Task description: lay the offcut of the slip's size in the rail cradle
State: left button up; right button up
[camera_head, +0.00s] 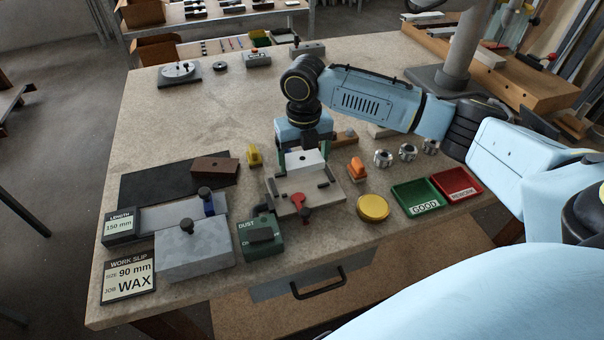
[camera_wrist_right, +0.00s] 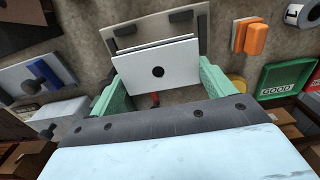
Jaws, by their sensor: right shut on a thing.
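The work slip (camera_head: 128,282) at the front left reads size 90 mm, job WAX. My right gripper (camera_head: 303,152) points down at the middle of the table. Its green fingers (camera_wrist_right: 160,88) are shut on a white piece (camera_head: 306,160), which shows as a white face with a dark round spot (camera_wrist_right: 157,71) in the right wrist view. The piece is over a pale grey fixture (camera_head: 335,199) with black pads and a red knob, seemingly the rail cradle. I cannot tell whether they touch. My left gripper is not in view.
A brown block (camera_head: 214,169) lies on a dark mat. A yellow button (camera_head: 373,207), green GOOD tray (camera_head: 416,209) and red tray (camera_head: 457,195) stand to the right.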

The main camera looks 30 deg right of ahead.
aim_at(303, 184)
notch_tip(303, 184, down, 6)
jog(key=shift+r, duration=0.2)
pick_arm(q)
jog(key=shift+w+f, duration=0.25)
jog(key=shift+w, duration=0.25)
pick_arm(e)
jog(key=shift+w, duration=0.1)
jog(key=shift+c, duration=0.5)
jog(key=shift+f, duration=0.15)
jog(key=o, duration=0.8)
notch_tip(303, 184, up, 12)
jog(key=shift+r+p, duration=0.15)
jog(key=shift+p, duration=0.15)
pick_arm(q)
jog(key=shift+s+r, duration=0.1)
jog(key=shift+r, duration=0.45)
